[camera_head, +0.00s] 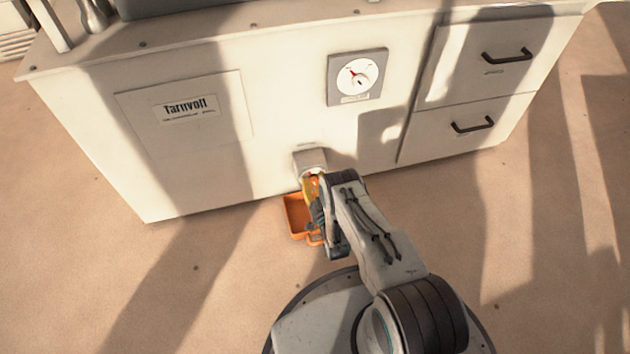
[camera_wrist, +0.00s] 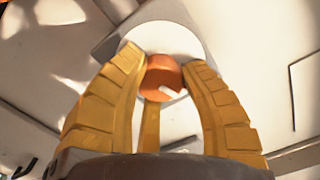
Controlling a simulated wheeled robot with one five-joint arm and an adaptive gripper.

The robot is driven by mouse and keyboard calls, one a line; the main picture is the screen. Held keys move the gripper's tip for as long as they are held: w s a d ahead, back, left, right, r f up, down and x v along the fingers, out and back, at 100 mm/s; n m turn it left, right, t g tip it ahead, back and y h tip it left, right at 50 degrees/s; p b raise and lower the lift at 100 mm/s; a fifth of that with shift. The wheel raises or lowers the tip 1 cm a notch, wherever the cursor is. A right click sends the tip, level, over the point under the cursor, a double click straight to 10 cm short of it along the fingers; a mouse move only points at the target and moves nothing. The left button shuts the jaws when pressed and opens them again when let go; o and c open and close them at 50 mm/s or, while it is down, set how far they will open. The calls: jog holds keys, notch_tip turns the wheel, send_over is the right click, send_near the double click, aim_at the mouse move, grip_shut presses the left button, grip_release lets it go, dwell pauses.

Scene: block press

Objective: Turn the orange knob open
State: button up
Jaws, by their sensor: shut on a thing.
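The orange knob (camera_wrist: 163,76) sits on a round white plate (camera_wrist: 190,40) in the wrist view, with a white mark on its face. The yellow fingers of my gripper (camera_wrist: 160,82) are closed around it, one on each side and a third below. In the head view my gripper (camera_head: 311,188) reaches the small grey housing (camera_head: 309,160) low on the cabinet front. The knob itself is mostly hidden there by my gripper and arm.
An orange tray (camera_head: 294,212) lies on the floor below the housing, close to my gripper. The white cabinet (camera_head: 280,110) carries a dial gauge (camera_head: 357,76) above and two drawers with dark handles (camera_head: 508,56) at right. Open floor lies left and right.

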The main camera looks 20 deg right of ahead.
jog(key=m, duration=0.2)
jog(key=m+p, duration=0.1)
jog(key=m, duration=0.1)
jog(key=m+p, duration=0.1)
jog(key=m, duration=0.1)
jog(key=shift+w+r, duration=0.25)
jog(key=shift+r, duration=0.15)
jog(key=m+p, duration=0.1)
jog(key=m, duration=0.4)
jog(key=shift+d+f+m, duration=0.1)
jog(key=shift+f+m, duration=0.05)
jog(key=shift+m, duration=0.25)
jog(key=shift+d, duration=0.1)
jog(key=o, duration=1.2)
jog(key=shift+s+f, duration=0.1)
jog(key=shift+f, duration=0.15)
jog(key=shift+c, duration=0.2)
jog(key=shift+r, duration=5)
